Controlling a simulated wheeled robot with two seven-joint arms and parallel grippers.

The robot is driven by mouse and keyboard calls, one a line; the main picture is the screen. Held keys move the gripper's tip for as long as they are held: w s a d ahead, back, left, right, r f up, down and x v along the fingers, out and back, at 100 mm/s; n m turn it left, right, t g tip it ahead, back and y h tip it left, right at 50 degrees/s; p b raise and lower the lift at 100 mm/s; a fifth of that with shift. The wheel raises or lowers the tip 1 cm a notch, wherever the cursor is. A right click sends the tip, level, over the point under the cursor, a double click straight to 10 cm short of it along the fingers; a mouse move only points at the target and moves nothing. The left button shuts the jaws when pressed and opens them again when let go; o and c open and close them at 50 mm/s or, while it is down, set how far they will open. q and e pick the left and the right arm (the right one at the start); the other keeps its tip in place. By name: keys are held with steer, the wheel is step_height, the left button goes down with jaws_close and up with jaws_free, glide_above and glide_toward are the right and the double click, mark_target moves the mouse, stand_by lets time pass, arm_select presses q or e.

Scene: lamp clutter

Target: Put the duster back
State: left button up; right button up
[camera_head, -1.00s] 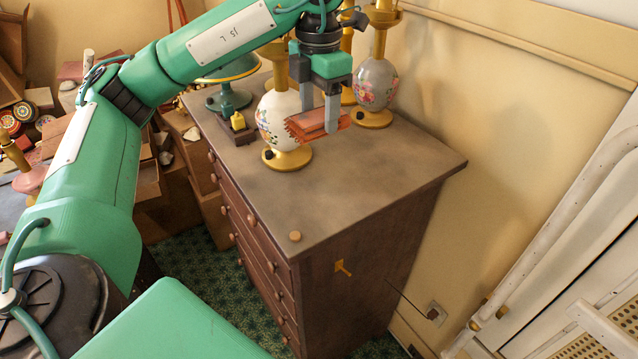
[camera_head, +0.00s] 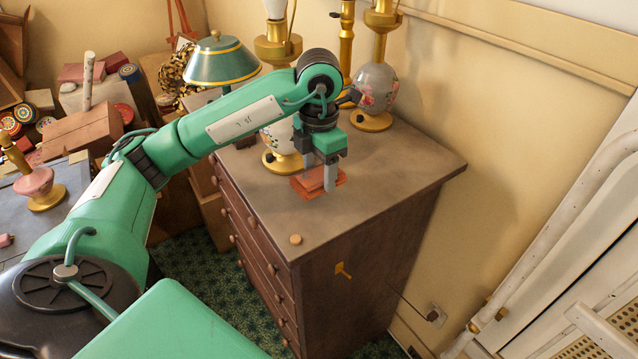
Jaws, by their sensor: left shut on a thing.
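The duster (camera_head: 300,186) is a flat orange-red piece at my left gripper (camera_head: 320,180). The gripper points down, shut on the duster, with its two grey fingers at the piece. The duster is low over the top of the brown dresser (camera_head: 375,190). I cannot tell if it touches the top. My fingers hide part of it. My right gripper is not in view.
A round wooden knob (camera_head: 295,239) sits near the front corner. The right part of the top is clear.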

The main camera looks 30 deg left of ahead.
mark_target(319, 186)
arm_select(q)
steer(key=shift+f, duration=1)
steer(key=shift+f+p, duration=0.65)
steer(key=shift+f, duration=0.65)
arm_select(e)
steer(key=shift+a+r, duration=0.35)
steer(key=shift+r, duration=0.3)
arm_select(q)
steer(key=shift+f, duration=0.15)
steer(key=o, duration=0.9)
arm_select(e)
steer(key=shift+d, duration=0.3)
